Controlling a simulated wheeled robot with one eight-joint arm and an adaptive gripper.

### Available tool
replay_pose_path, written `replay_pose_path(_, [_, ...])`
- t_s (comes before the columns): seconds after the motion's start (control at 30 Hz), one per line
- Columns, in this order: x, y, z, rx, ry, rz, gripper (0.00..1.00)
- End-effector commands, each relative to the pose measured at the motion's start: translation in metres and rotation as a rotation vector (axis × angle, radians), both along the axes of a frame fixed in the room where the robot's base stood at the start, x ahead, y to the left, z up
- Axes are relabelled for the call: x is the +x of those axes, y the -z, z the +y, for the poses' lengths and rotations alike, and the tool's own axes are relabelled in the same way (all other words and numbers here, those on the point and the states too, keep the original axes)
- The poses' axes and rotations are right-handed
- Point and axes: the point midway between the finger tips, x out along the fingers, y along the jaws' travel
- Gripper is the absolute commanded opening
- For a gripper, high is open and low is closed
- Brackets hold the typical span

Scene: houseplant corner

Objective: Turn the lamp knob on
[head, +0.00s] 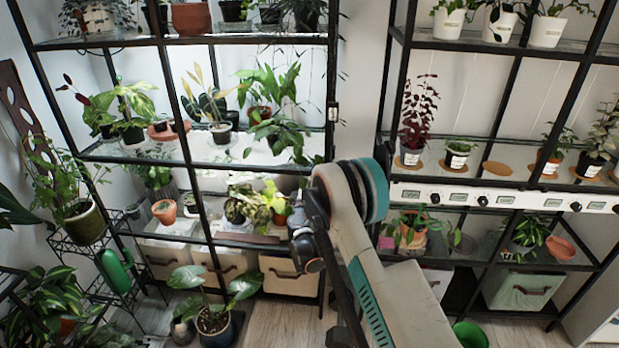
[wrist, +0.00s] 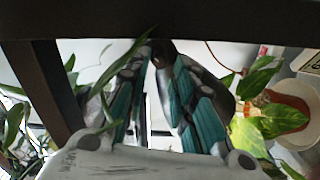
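I cannot make out for certain which part is the lamp knob. A white panel (head: 460,198) with several small displays and dark knobs, such as the dark knob (head: 435,197), runs along the right shelf in the head view. My gripper (wrist: 160,58) has teal-padded fingers that come close together at the tips, just under a dark beam (wrist: 220,24). A dark rounded shape (wrist: 163,50) shows at the fingertips; I cannot tell whether it is held. In the head view my arm hides the fingertips, in front of the left rack's lower right.
The left rack (head: 192,150) holds several potted plants and brightly lit shelves. A yellow-green plant (head: 265,205) is close to my wrist. In the wrist view leaves and an orange pot (wrist: 290,98) are right of the fingers. A green bucket (head: 470,334) stands on the floor.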

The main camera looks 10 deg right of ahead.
Motion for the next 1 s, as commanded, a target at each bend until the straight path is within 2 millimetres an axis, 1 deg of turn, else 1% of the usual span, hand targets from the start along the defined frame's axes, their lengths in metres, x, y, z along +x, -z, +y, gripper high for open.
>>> replay_pose_path(0.03, [-0.011, 0.000, 0.005, 0.000, -0.001, 0.000, 0.23])
replay_pose_path(0.2, [-0.044, 0.001, 0.015, 0.001, -0.002, 0.000, 0.23])
replay_pose_path(0.3, [-0.059, 0.001, 0.020, 0.001, -0.001, -0.001, 0.23])
replay_pose_path(0.4, [-0.069, 0.002, 0.023, 0.001, -0.001, 0.000, 0.23])
replay_pose_path(0.6, [-0.077, 0.003, 0.025, 0.001, 0.000, 0.000, 0.23])
replay_pose_path(1.0, [-0.077, 0.002, 0.026, 0.000, 0.000, 0.000, 0.23])
